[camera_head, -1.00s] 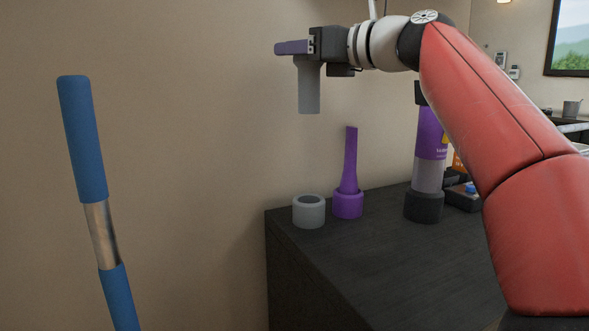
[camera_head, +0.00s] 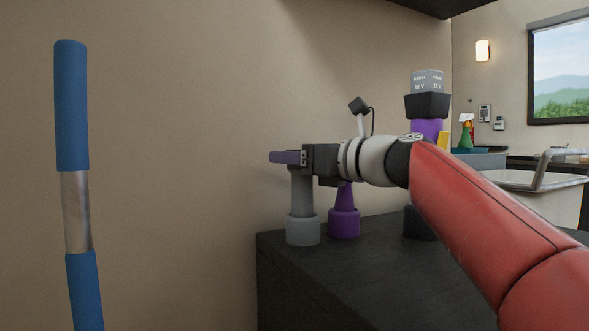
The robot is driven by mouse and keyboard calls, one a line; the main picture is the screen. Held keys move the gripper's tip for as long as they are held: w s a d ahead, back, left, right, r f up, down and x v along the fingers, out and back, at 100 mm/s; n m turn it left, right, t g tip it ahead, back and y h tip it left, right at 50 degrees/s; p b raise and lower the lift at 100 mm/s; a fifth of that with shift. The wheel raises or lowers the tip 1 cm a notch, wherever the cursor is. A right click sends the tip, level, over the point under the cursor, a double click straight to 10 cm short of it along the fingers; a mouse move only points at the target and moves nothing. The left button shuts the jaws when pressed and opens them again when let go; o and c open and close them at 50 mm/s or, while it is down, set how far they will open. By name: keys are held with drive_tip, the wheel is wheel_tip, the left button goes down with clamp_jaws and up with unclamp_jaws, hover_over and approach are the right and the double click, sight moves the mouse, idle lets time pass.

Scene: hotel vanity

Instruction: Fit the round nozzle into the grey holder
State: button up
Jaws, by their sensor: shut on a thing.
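The round nozzle (camera_head: 302,192) is a grey upright tube. My gripper (camera_head: 289,157) is shut on its upper end, above the dark counter. The nozzle's lower end is at the mouth of the grey holder (camera_head: 303,231), a short round cup at the counter's left corner. The tube looks upright and in line with the cup. Its tip is hidden by the rim, so I cannot tell how deep it sits.
A purple holder with a purple nozzle (camera_head: 344,222) stands just right of the grey holder, partly behind my gripper. A purple vacuum (camera_head: 427,128) stands further right behind my arm. A blue and silver bar (camera_head: 76,210) is at left.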

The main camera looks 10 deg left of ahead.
drive_tip(key=o, duration=1.1)
drive_tip(key=shift+w+f, duration=0.15)
drive_tip(key=shift+f, duration=0.05)
drive_tip(key=shift+c, duration=0.2)
drive_tip(key=v, duration=1.2)
drive_tip(key=shift+b, duration=0.3)
